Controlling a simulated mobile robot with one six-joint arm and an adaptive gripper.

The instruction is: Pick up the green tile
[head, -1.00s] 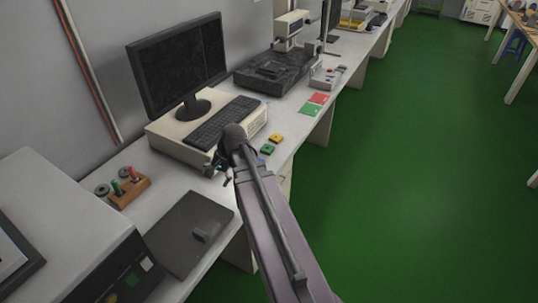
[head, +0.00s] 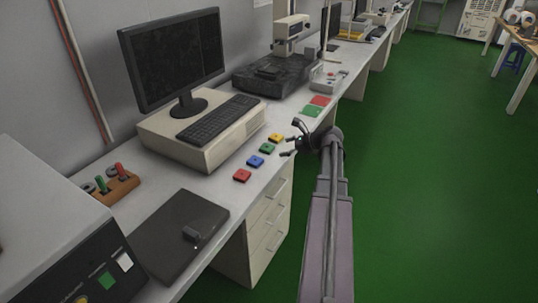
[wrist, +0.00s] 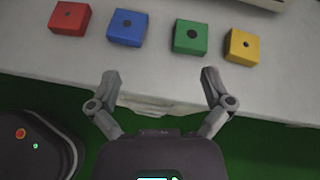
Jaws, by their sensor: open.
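The green tile (head: 268,147) is a small square block with a dark round mark on top, lying on the bench. In the wrist view the green tile (wrist: 190,37) is in a row between the blue tile (wrist: 127,27) and the yellow tile (wrist: 242,46), with the red tile (wrist: 70,18) at the far left. My gripper (head: 290,146) is open and empty, near the bench's front edge beside the tiles. In the wrist view my gripper (wrist: 161,80) has its fingers spread, and the green tile lies beyond the right finger, apart from it.
A keyboard (head: 220,121) lies on a beige computer case (head: 201,150) behind the tiles. Flat green (head: 312,111) and red (head: 320,100) pads lie farther along the bench. A dark flat plate (head: 180,238) is at near left.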

